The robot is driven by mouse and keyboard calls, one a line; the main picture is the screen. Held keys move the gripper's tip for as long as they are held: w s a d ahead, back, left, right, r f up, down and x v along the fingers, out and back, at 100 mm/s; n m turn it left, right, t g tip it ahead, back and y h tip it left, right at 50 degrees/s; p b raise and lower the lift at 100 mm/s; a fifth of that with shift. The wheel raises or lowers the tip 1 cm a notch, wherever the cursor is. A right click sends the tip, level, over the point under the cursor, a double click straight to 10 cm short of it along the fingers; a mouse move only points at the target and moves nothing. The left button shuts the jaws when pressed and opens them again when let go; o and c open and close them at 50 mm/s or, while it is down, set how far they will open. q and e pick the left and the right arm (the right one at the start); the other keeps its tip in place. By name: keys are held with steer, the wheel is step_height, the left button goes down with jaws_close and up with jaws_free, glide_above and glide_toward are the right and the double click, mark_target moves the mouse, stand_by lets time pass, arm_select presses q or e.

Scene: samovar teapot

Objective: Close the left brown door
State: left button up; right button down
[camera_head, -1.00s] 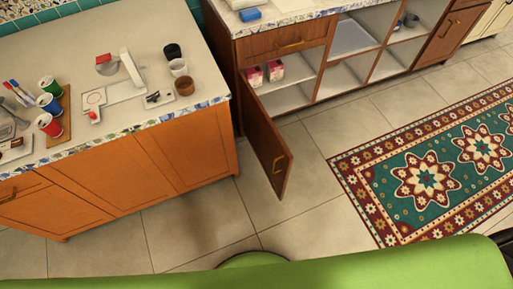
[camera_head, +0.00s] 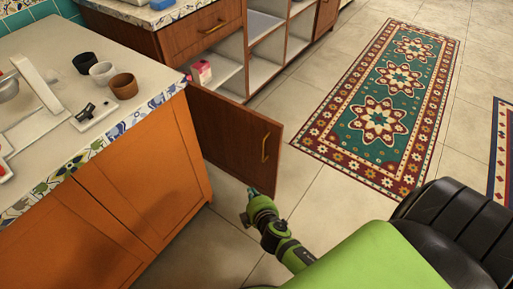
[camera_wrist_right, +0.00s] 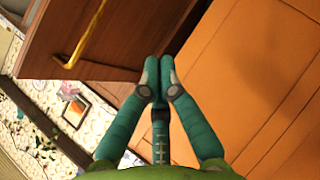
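The left brown door (camera_head: 228,135) stands swung open, out from the brown cabinet, with a gold handle (camera_head: 265,147) near its free edge. In the right wrist view the door (camera_wrist_right: 115,45) fills the upper left, with its handle (camera_wrist_right: 80,35) showing. My right gripper (camera_head: 254,191) is low beside the door's bottom free corner. In the right wrist view its teal fingers (camera_wrist_right: 160,78) are together with nothing seen between them, close to the door's edge. I cannot tell whether they touch it. My left gripper is not in view.
The orange cabinet (camera_head: 140,190) stands close left of the door, with cups on its counter. Open shelves (camera_head: 268,40) with pink boxes (camera_head: 201,72) lie behind. A patterned rug (camera_head: 385,105) covers floor to the right. Bare tile lies between rug and door.

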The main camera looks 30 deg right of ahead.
mark_target(254, 118)
steer(key=w+d+r+n+t+h+b, duration=0.1)
steer(key=w+d+r+t+h+b, duration=0.15)
steer(key=r+b, duration=0.2)
steer(key=w+d+r+n+t+h+b, duration=0.1)
steer(key=w+r+t+b, duration=0.15)
steer(key=r+b, duration=0.2)
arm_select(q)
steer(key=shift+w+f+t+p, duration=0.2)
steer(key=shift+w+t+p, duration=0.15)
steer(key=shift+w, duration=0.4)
arm_select(e)
steer(key=shift+w+d+r, duration=0.15)
steer(key=shift+w+d, duration=1.1)
steer(key=shift+w, duration=0.45)
steer(key=shift+w+d+r, duration=0.2)
steer(key=shift+w+d, duration=1.1)
steer(key=shift+w, duration=0.45)
steer(key=shift+w+d+r, duration=0.15)
steer(key=shift+w+d, duration=1.1)
steer(key=shift+w, duration=0.45)
